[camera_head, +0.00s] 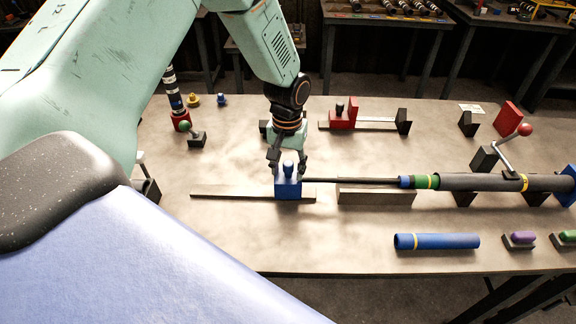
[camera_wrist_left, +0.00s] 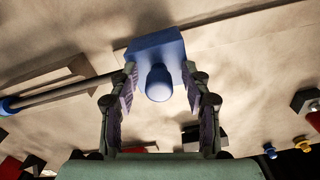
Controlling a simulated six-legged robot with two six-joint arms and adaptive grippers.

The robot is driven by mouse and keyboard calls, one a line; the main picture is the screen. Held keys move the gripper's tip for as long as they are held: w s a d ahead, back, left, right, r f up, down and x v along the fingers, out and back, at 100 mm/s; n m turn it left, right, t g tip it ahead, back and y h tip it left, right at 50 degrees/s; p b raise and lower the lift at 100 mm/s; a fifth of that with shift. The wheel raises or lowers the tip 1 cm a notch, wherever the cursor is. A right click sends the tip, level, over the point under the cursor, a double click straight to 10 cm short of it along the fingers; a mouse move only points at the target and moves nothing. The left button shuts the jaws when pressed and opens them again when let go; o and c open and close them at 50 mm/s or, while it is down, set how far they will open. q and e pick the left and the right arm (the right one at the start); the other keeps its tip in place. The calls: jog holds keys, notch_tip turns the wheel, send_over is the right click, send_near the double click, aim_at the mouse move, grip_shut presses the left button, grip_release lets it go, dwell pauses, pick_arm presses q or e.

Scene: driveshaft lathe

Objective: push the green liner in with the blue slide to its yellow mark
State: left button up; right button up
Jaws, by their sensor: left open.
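The blue slide (camera_head: 288,188) with its rounded knob sits on a flat rail (camera_head: 228,192). A dark rod (camera_head: 350,181) runs right from the slide to a blue end piece (camera_head: 405,182). My left gripper (camera_head: 288,170) is open over the slide. In the left wrist view, its fingers (camera_wrist_left: 160,95) stand on both sides of the blue knob (camera_wrist_left: 158,82), with gaps visible. My right gripper is out of view.
A red-knobbed lever (camera_head: 508,150) stands above the tube. A loose blue cylinder (camera_head: 437,241), a purple plug (camera_head: 522,238) and a green plug (camera_head: 568,236) lie in front. A red slide (camera_head: 343,116) on its rail stands behind. The front left bench is clear.

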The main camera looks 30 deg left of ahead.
pick_arm(q)
jog(key=shift+c, duration=0.2)
grip_shut()
dwell(0.3)
jog(key=shift+w, duration=0.1)
